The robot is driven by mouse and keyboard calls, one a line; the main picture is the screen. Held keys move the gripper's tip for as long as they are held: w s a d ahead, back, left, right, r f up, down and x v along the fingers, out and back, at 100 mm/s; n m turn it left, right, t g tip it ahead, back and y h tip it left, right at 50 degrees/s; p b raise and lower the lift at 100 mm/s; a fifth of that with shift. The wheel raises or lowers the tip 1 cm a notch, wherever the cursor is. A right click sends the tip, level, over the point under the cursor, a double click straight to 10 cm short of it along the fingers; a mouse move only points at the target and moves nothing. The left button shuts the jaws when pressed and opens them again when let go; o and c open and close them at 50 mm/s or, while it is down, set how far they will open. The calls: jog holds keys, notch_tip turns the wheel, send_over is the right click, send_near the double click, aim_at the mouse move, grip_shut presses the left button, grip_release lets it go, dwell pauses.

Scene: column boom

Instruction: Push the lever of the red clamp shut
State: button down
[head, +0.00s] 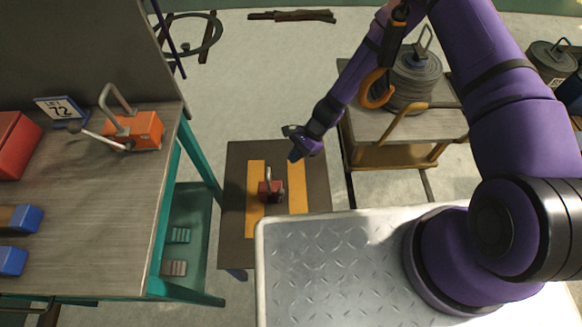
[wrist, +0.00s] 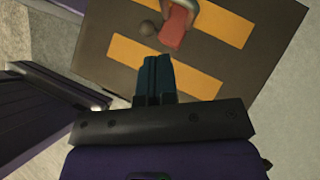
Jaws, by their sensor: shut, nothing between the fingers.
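The red clamp (head: 264,189) sits on a low dark table (head: 236,205) with yellow-orange stripes. A grey bent bar rises over it.
A workbench (head: 100,230) on the left holds an orange clamp (head: 147,129) with a ball-ended lever, a "72" sign (head: 60,108), and red and blue items. A cart (head: 385,125) with a grey coil (head: 415,80) stands right. My metal deck is in front of the table.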

jog(key=shift+w+d+r, duration=0.15)
jog(key=shift+w+r, duration=0.05)
jog(key=shift+r, duration=0.3)
jog(key=shift+w+d+r, duration=0.1)
jog(key=shift+w+r, duration=0.05)
jog(key=shift+r, duration=0.4)
jog(key=shift+w+d+r, duration=0.15)
jog(key=shift+w+r, duration=0.05)
jog(key=shift+r, duration=0.3)
jog(key=d+f+n+g, duration=0.1)
jog(key=d+f, duration=0.4)
jog(key=shift+w+d+g, duration=0.2)
jog(key=shift+w+g, duration=0.1)
jog(key=shift+w, duration=0.05)
jog(key=shift+r, duration=0.1)
jog(key=shift+y, duration=0.3)
jog(key=x, duration=1.4)
jog(key=shift+a+r, duration=0.15)
jog(key=shift+r, duration=0.15)
jog(key=shift+s, duration=0.1)
